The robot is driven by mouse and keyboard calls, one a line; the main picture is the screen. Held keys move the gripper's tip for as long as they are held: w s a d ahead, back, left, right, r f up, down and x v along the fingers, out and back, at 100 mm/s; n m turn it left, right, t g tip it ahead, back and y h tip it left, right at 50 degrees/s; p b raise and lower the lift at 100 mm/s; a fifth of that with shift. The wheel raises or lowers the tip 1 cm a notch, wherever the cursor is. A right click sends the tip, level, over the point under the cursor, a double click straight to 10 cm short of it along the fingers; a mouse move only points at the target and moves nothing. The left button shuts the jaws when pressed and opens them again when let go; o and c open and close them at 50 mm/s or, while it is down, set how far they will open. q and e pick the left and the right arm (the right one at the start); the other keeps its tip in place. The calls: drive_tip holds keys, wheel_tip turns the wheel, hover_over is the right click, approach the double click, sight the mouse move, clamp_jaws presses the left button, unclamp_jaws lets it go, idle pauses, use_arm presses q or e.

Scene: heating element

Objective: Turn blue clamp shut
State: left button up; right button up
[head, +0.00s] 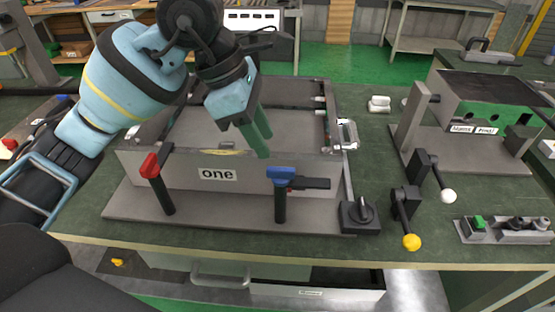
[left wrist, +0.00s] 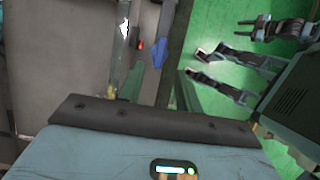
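The blue clamp (head: 281,174) stands at the front right of the grey fixture labelled "one" (head: 190,172). Its blue head sits on a dark upright post, and a black arm points right from it. My left gripper (head: 261,142) hangs above and a little left of the clamp, fingers pointing down, apart from it. Its green fingers are spread with nothing between them. In the left wrist view, a blue part (left wrist: 158,54), likely the clamp, shows beyond the gap between the fingers (left wrist: 158,92). My right gripper is not visible in the head view.
A red clamp (head: 150,166) stands at the fixture's front left. A black knob (head: 362,212) is at its front right corner. Levers with yellow (head: 411,242) and white (head: 448,196) balls stand further right. A metal box fixture (head: 490,95) is at the back right.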

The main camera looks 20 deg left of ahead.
sight(280, 169)
use_arm(q)
drive_tip(key=shift+x, duration=3.5)
clamp_jaws()
drive_tip(key=shift+r, duration=0.1)
